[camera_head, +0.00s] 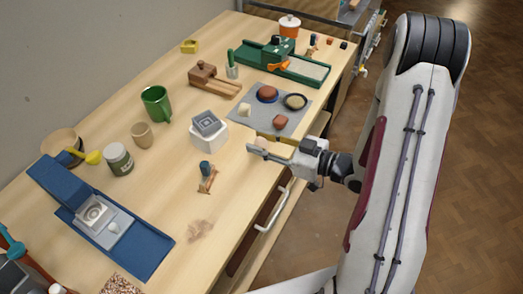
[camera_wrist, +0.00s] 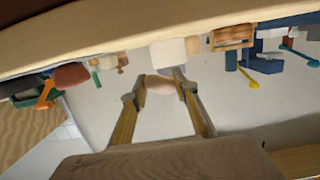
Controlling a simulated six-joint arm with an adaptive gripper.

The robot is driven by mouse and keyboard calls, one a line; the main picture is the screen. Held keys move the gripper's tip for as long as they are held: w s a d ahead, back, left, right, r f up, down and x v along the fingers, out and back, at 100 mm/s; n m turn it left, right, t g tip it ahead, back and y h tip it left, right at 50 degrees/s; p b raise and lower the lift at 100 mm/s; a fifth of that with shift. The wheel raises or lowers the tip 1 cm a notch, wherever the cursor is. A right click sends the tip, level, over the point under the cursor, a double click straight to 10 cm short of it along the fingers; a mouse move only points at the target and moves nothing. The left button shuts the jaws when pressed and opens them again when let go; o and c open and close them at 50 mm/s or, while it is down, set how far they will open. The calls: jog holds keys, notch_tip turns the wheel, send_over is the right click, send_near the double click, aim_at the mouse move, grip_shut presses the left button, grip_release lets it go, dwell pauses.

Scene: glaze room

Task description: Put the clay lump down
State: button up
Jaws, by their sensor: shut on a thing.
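My gripper (camera_head: 262,150) is at the table's front edge, just in front of the grey mat and right of the white block. In the wrist view my gripper (camera_wrist: 160,88) has its two fingers shut on a pale pinkish clay lump (camera_wrist: 160,84). The fingers press on the lump's two sides. In the head view the held lump is small and mostly hidden by the fingers. It appears to be above the table top; its exact height is hard to tell.
The grey mat (camera_head: 242,121) bears a pale lump (camera_head: 244,109), a reddish lump (camera_head: 280,121) and two small dishes. A white block (camera_head: 209,135) with a grey square piece on top stands left of it. The wooden table (camera_head: 200,230) has free room at the front middle.

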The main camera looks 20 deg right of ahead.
jog(key=shift+f, duration=1.85)
jog(key=shift+f, duration=0.15)
jog(key=o, duration=1.1)
jog(key=shift+s+d, duration=0.1)
jog(key=shift+d, duration=0.05)
jog(key=shift+v, duration=1.05)
jog(key=shift+s+d, duration=0.4)
jog(key=shift+d, duration=0.3)
jog(key=shift+s+d, duration=0.4)
jog(key=shift+d, duration=0.25)
jog(key=shift+v, duration=1.2)
jog(key=shift+o, duration=0.4)
